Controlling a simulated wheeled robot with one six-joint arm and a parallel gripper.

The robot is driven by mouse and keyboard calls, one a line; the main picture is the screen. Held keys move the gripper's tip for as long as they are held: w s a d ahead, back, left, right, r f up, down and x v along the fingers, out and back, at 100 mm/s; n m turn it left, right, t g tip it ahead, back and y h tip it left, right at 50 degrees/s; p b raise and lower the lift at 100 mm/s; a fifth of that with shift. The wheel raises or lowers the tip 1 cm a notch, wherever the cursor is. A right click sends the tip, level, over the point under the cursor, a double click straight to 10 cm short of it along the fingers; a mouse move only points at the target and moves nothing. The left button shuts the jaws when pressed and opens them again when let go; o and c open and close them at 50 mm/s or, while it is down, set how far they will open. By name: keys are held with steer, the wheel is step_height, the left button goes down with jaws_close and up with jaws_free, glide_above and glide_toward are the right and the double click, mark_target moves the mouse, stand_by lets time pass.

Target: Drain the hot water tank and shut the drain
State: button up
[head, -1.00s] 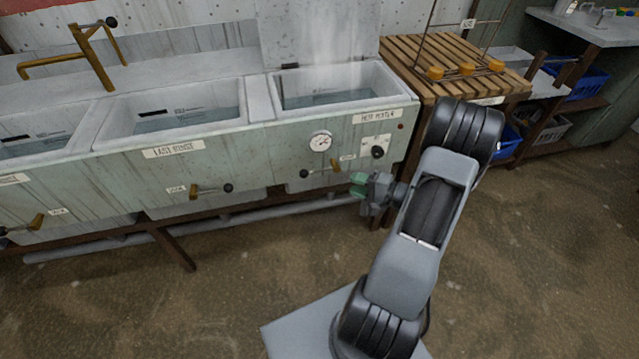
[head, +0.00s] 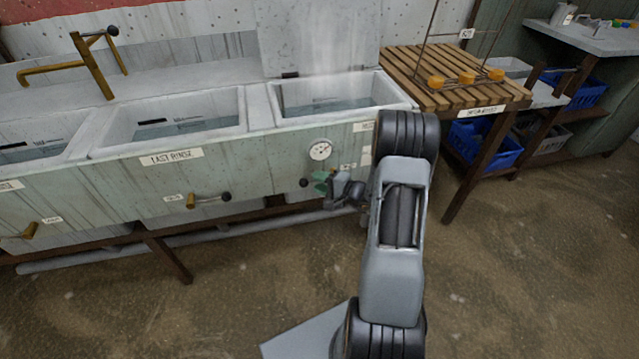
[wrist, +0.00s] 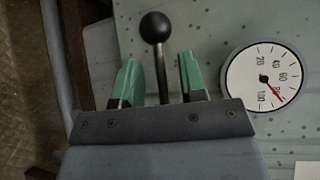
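The hot tank (head: 398,103) at the right end of the sink row holds water and steam rises from it. Its drain lever, with a black ball knob (head: 303,182), is on the front panel; its brass end is hidden behind my gripper in the head view.
A pipe (head: 120,252) runs low beneath. A slatted wooden table (head: 440,75) stands to the right, with blue crates (head: 485,142) below. The front floor is clear.

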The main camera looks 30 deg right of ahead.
steer(key=shift+w, duration=0.15)
jaws_close()
stand_by(0.4)
